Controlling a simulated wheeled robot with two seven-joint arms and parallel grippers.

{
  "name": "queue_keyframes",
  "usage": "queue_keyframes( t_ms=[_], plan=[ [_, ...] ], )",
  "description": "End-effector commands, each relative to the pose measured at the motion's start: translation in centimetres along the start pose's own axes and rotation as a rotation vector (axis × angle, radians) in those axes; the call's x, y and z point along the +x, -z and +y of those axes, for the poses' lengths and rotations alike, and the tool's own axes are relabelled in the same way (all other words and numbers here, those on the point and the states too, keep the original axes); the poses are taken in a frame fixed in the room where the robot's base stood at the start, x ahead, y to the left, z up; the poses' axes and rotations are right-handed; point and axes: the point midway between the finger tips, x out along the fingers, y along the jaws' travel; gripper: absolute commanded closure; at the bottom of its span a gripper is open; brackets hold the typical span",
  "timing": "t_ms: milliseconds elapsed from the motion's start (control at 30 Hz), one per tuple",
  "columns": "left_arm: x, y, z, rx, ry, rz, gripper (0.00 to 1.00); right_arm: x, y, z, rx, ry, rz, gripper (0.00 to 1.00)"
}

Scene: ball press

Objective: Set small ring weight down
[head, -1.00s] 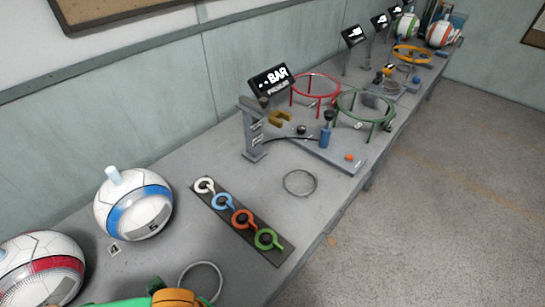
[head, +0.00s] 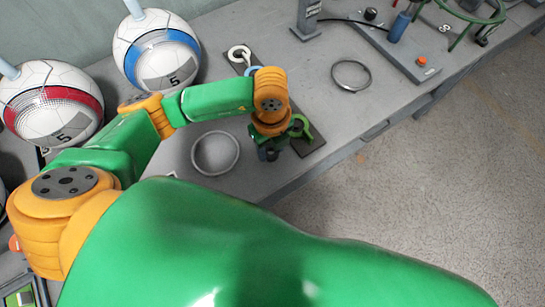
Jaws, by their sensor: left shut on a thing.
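My left gripper (head: 268,152) reaches down at the dark strip (head: 304,148) of small ring weights. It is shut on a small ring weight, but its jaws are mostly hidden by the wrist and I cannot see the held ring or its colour. On the strip, the white ring weight (head: 239,54) shows whole, the blue one (head: 252,70) shows partly, and the green one (head: 302,129) shows just right of the gripper. The orange-red one is hidden behind my wrist. My right gripper is not in view.
A large grey ring (head: 215,153) lies left of the gripper and a thin metal ring (head: 351,75) lies to the right. Two balls, red-banded (head: 50,104) and blue-banded (head: 157,50), stand at the left. A press base (head: 407,52) stands at upper right. The table's front edge is close right.

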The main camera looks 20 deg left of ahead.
Motion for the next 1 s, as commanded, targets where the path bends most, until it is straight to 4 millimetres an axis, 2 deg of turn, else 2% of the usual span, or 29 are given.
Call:
queue_keyframes(
  t_ms=[100,200,333,533,567,633,667,900,1000],
  plan=[
    [2.4,-0.3,-0.5,0.000,0.000,0.000,1.00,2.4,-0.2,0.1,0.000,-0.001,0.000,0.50],
    [4.1,-0.3,-0.4,0.000,0.000,-0.001,1.00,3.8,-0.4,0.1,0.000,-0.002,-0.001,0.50],
    [3.5,-0.3,-0.4,0.000,0.001,-0.001,1.00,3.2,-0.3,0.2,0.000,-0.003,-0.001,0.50],
    [3.9,-0.3,-0.4,-0.001,0.000,-0.001,1.00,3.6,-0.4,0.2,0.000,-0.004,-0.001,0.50],
    [3.7,-0.3,-0.4,-0.001,0.000,-0.001,0.45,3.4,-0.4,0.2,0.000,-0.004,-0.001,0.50],
    [3.7,-0.3,-0.4,-0.001,0.000,-0.001,0.26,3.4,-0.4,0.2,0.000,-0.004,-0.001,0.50],
    [3.7,-0.2,-0.4,-0.001,0.000,-0.001,0.23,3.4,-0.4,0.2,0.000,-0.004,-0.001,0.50],
    [3.7,-0.2,-0.4,-0.001,0.000,-0.001,0.23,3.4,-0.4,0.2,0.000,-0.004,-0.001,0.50],
    [3.0,-0.3,-0.4,-0.001,0.001,-0.001,0.23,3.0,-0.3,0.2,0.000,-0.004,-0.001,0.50]
  ],
)
